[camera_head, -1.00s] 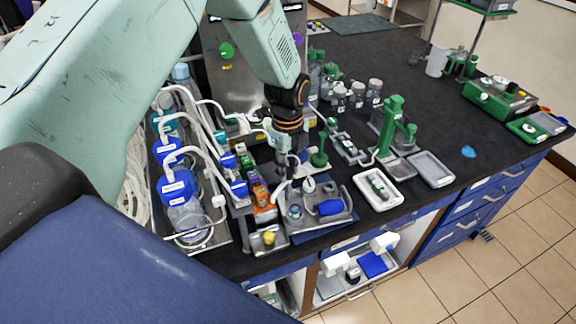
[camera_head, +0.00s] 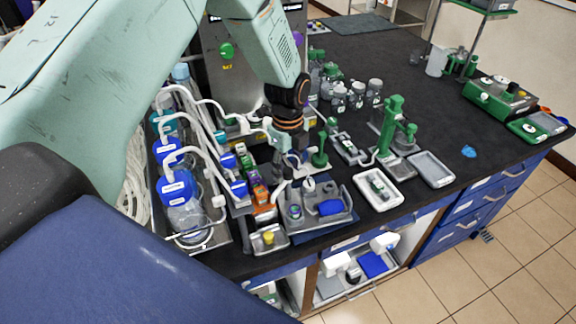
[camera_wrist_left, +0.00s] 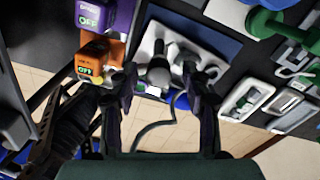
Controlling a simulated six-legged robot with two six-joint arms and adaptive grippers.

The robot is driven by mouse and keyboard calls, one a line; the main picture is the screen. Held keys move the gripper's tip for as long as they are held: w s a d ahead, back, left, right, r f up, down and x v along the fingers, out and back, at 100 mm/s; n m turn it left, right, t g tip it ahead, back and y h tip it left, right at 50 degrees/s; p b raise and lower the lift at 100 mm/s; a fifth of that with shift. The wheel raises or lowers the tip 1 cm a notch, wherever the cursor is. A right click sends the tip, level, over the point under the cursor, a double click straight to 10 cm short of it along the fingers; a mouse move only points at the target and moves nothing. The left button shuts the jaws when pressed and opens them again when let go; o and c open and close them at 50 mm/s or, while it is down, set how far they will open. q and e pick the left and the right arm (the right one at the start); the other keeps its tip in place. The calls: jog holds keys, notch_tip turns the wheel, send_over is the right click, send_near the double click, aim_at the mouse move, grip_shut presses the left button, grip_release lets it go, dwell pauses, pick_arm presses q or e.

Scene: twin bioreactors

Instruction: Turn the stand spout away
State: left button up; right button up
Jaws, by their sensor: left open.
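A light grey sampling stand with a pale knob-like top, probably the one bearing the spout (camera_head: 308,185), stands at the back of a grey tray (camera_head: 340,218) near the table's front edge. In the left wrist view a grey rounded post top (camera_wrist_left: 158,70) shows between and beyond my fingertips; I cannot tell which way its spout points. My left gripper (camera_head: 287,162) is above and behind the tray, partly hidden by its own wrist. In the left wrist view its two fingers (camera_wrist_left: 160,85) are apart with nothing held. My right gripper is out of view.
Orange and purple labelled blocks (camera_head: 262,195) stand close left of the tray. Blue-capped bottles (camera_head: 177,188) with white tubes are further left. A green stand (camera_head: 388,130) and a white tray (camera_head: 378,187) are to the right.

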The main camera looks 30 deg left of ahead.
pick_arm(q)
jog(key=shift+r, duration=0.1)
notch_tip(320, 180, up, 12)
dwell(0.5)
